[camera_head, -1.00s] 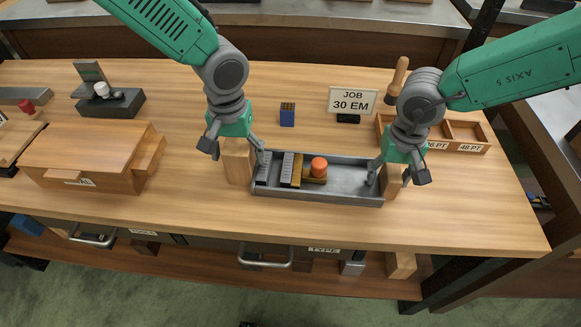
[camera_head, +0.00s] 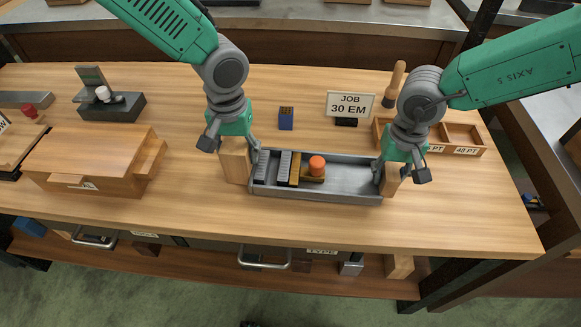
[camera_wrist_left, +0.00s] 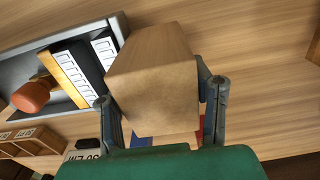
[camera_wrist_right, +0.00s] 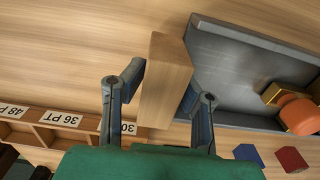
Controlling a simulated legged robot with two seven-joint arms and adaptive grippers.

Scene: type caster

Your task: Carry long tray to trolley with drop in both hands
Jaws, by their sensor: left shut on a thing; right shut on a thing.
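The long grey tray (camera_head: 345,178) is near the front of the bench, with a wooden block at each end. It holds dark type pieces (camera_head: 284,168), a brass-coloured piece and an orange knob (camera_head: 317,166). My left gripper (camera_head: 235,150) is shut on the left wooden end block (camera_head: 235,166); the block also shows in the left wrist view (camera_wrist_left: 155,85). My right gripper (camera_head: 393,168) is shut on the right wooden end block (camera_head: 391,184), seen too in the right wrist view (camera_wrist_right: 163,80). I cannot tell whether the tray touches the bench. No trolley is recognisable.
Behind the tray stand a blue block (camera_head: 286,118), a "JOB 30 EM" sign (camera_head: 350,105) and a labelled compartment case (camera_head: 466,140). A wooden box (camera_head: 85,155) is to the left. Bare bench lies in front of the tray.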

